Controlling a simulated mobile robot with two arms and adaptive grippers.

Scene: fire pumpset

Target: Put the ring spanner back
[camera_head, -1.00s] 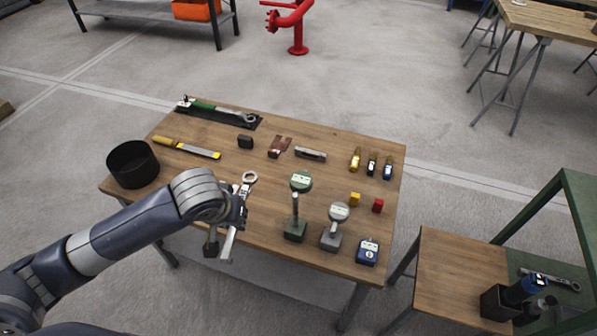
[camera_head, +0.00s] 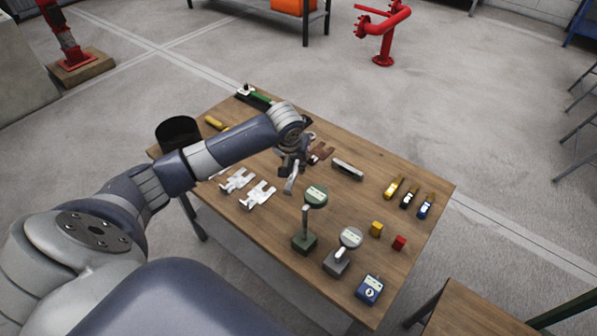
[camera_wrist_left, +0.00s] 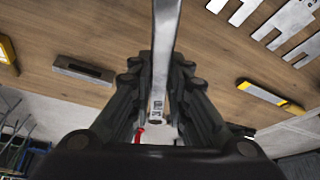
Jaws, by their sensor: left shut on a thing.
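My left gripper (camera_head: 291,168) is above the middle of the wooden table (camera_head: 330,240), shut on the ring spanner. In the left wrist view the spanner is a bright metal bar (camera_wrist_left: 166,45) running up between the fingers (camera_wrist_left: 160,100); its ring end is not clear there. In the head view a short piece of the spanner (camera_head: 290,186) shows below the gripper. My right gripper is not in view.
A black bin (camera_head: 178,132) stands at the left corner. Flat white metal pieces (camera_head: 257,194) lie near the front. A grey block (camera_head: 348,170) and a brown piece (camera_head: 322,152) lie behind the gripper.

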